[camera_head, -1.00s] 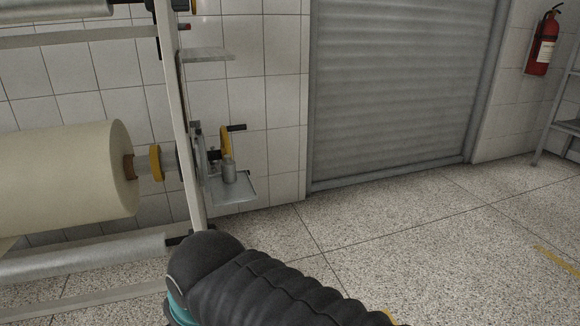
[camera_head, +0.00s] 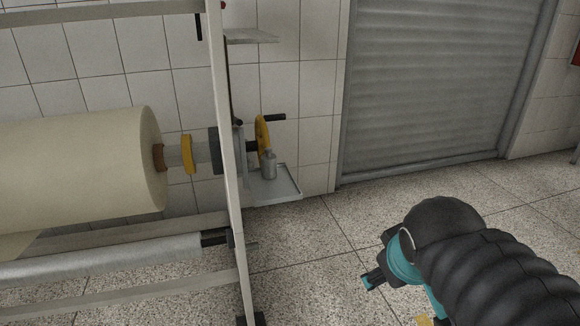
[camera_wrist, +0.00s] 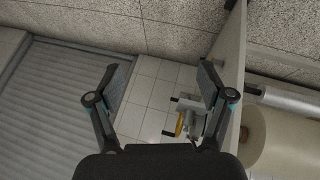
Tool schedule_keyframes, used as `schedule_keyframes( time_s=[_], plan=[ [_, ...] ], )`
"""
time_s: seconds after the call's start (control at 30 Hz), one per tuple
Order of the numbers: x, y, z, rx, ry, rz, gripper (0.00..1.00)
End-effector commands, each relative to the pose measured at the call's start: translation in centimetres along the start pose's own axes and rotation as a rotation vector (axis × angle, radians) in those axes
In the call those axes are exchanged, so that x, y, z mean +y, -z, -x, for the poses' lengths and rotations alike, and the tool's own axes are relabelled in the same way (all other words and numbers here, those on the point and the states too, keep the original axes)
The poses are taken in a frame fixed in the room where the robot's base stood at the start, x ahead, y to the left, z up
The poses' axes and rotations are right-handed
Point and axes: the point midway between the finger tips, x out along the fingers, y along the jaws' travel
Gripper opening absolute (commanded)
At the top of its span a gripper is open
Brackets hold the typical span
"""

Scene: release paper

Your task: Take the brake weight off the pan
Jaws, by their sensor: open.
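The brake weight (camera_head: 268,166), a small grey cylinder with a narrower top, stands upright on the pan (camera_head: 288,190). The pan is a shallow grey metal tray on the right side of the roll stand, beside a yellow handwheel (camera_head: 262,136). My gripper (camera_head: 371,281) is to the right of the pan and lower in the head view, clear of the weight. In the wrist view its two fingers (camera_wrist: 160,66) are spread with nothing between them.
A small shelf (camera_head: 252,37) juts out above the pan. A tiled wall is behind.

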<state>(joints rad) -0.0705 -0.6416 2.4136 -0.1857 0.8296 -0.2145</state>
Motion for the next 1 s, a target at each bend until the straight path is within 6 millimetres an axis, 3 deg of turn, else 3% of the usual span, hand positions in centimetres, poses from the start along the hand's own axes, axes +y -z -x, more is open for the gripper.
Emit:
schedule_keyframes(
  time_s=[0.13, 0.27, 0.4, 0.5, 0.6, 0.8, 1.0],
  plan=[
    [1.9, 6.7, -3.0, 0.039, -0.143, 0.540, 0.80],
    [2.1, 14.0, -5.2, 0.066, -0.289, 1.055, 0.80],
    [-0.3, 22.0, -7.6, 0.080, -0.460, 1.607, 0.80],
    [-3.3, 27.0, -9.2, 0.082, -0.588, 1.965, 0.80],
    [-6.5, 30.8, -10.4, 0.073, -0.707, 2.255, 0.80],
    [-10.7, 34.7, -11.7, 0.049, -0.865, 2.581, 0.80],
    [-11.3, 36.3, -13.3, 0.040, -0.895, 2.641, 0.80]
  ],
)
